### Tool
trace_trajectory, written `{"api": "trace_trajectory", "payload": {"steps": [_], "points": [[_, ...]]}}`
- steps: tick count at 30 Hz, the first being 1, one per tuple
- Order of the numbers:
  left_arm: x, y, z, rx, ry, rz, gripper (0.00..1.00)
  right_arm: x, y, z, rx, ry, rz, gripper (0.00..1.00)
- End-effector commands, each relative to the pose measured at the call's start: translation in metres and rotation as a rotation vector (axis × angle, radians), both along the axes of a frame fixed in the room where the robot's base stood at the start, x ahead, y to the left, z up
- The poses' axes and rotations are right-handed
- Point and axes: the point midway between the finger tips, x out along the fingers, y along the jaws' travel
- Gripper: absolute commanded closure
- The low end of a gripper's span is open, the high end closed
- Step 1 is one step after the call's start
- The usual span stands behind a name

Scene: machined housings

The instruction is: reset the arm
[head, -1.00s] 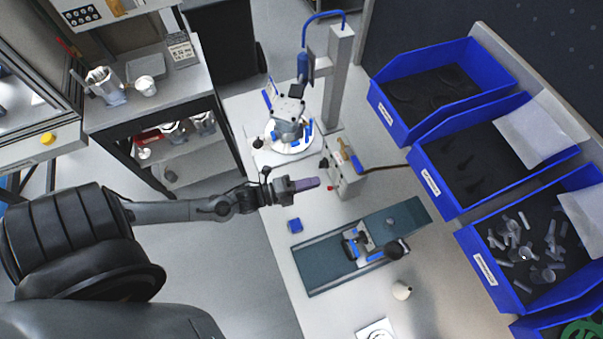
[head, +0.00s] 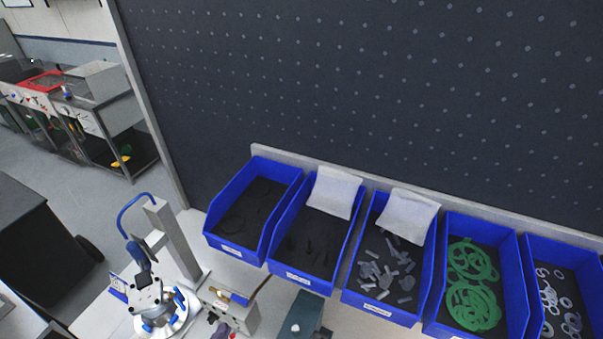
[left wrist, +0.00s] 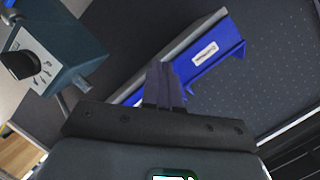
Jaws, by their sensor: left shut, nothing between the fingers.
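My left gripper (left wrist: 163,84) shows in the left wrist view with its purple-grey fingers together and nothing between them. The rest of the left arm is out of the head view. My right gripper is in neither view.
Several blue bins (head: 238,247) stand in a row below a dark pegboard (head: 380,90). One holds green rings (head: 472,285). A round white fixture (head: 165,310) and grey post (head: 172,240) stand at lower left. A blue bin (left wrist: 213,55) shows beyond the fingers in the left wrist view.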

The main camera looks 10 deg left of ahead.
Motion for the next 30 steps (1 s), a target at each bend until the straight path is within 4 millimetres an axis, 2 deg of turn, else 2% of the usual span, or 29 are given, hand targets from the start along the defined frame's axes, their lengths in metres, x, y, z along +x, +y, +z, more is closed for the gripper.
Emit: {"api": "trace_trajectory", "payload": {"steps": [1, 6, 15, 18, 22, 30], "points": [[-0.002, -0.003, 0.014, -0.070, 0.074, 0.035, 1.00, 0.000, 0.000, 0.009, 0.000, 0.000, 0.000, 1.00], [-0.025, -0.008, 0.022, -0.282, 0.376, 0.164, 1.00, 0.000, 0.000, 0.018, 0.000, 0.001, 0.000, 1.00], [-0.094, -0.004, 0.011, -0.463, 0.824, 0.433, 1.00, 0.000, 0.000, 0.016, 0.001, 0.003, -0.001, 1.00], [-0.113, -0.002, 0.005, -0.483, 0.923, 0.513, 1.00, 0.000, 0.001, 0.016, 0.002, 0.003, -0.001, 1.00], [-0.129, 0.000, -0.002, -0.505, 1.002, 0.599, 1.00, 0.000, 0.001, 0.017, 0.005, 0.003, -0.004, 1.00], [-0.130, 0.000, -0.003, -0.506, 1.006, 0.603, 1.00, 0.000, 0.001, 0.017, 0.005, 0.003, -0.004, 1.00]]}}
